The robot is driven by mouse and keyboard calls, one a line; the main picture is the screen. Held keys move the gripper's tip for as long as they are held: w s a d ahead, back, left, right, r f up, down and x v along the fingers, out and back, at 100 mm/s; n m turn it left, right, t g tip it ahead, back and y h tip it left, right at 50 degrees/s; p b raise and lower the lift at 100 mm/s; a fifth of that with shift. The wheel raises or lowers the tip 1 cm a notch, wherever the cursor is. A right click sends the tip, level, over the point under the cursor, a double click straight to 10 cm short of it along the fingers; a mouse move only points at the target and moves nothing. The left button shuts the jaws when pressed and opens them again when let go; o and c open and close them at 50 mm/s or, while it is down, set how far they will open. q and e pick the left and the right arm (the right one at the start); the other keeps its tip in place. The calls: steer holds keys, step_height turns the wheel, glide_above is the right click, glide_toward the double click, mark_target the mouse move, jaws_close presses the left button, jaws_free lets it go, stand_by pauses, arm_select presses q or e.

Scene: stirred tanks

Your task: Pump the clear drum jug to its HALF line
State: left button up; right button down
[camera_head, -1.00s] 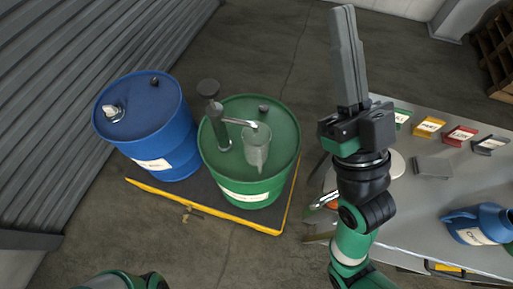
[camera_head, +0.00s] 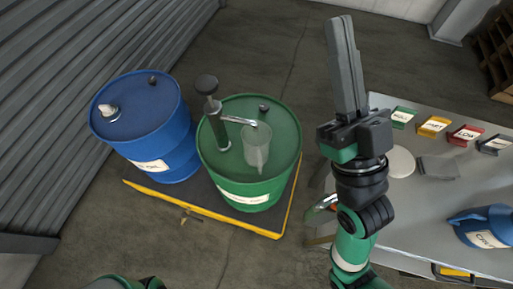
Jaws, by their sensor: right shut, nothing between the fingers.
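The clear drum jug (camera_head: 257,150) stands on top of the green drum (camera_head: 281,138), under the spout of a dark hand pump (camera_head: 218,130). The pump's round knob (camera_head: 206,84) is up on its rod. The jug looks pale and see-through; I cannot make out its lines or a liquid level. My right gripper (camera_head: 340,20) is shut and empty, pointing up, to the right of the green drum and apart from the pump and jug. Of my left arm only a green link shows at the bottom left; its gripper is out of view.
A blue drum (camera_head: 150,112) stands left of the green one, both on a yellow-edged pallet (camera_head: 206,208). A grey table (camera_head: 425,205) at the right carries coloured label cards (camera_head: 433,126), a white disc (camera_head: 401,162) and a blue jug (camera_head: 486,226).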

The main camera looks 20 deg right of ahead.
steer(key=shift+f+b, duration=0.7)
steer(key=shift+f, duration=0.3)
steer(key=shift+r+p, duration=1.05)
steer(key=shift+r, duration=0.05)
step_height(320, 180, up, 5)
steer(key=p, duration=0.4)
steer(key=shift+p, duration=0.4)
